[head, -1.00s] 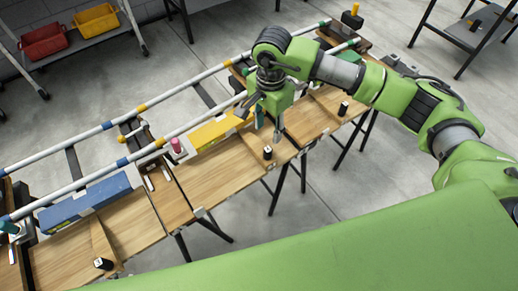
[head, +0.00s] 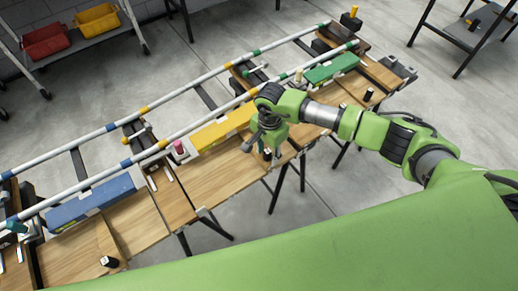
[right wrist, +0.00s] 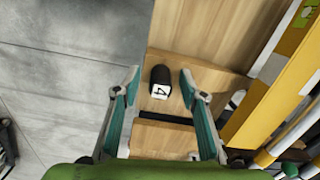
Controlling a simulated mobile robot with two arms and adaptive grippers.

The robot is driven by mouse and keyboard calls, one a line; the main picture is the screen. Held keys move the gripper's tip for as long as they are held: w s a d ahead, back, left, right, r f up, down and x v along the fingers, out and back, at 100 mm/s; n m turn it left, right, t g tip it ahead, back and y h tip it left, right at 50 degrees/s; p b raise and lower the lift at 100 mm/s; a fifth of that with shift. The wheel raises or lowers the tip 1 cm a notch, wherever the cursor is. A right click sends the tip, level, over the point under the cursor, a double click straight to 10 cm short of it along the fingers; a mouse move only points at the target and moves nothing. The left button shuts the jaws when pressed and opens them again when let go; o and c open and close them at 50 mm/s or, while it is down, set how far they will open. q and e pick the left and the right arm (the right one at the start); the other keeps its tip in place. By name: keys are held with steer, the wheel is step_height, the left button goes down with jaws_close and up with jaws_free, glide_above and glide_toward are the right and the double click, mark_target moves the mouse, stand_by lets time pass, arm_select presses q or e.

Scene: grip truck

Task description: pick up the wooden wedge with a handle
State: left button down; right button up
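My right gripper (head: 268,152) is low over the front edge of the middle of the long workbench in the head view. In the right wrist view this gripper (right wrist: 158,85) is open, with one finger on each side of a black cylindrical handle (right wrist: 160,80) with a white, numbered end. The handle stands on a light wooden piece (right wrist: 153,106); I cannot tell whether the fingers touch it. In the head view my arm hides this handle. Similar black handles stand at the left (head: 109,262) and right (head: 368,95) of the bench. My left gripper is not in view.
Yellow (head: 222,130), blue (head: 95,202) and green (head: 332,68) blocks lie along the bench beside a white-blue rail frame (head: 105,128). A pink-topped item (head: 179,147) stands by the yellow block. Red (head: 44,41) and yellow (head: 97,19) bins are at the back.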

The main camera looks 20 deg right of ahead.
jaws_close()
steer(key=shift+w+r, duration=0.1)
steer(key=shift+r, duration=0.1)
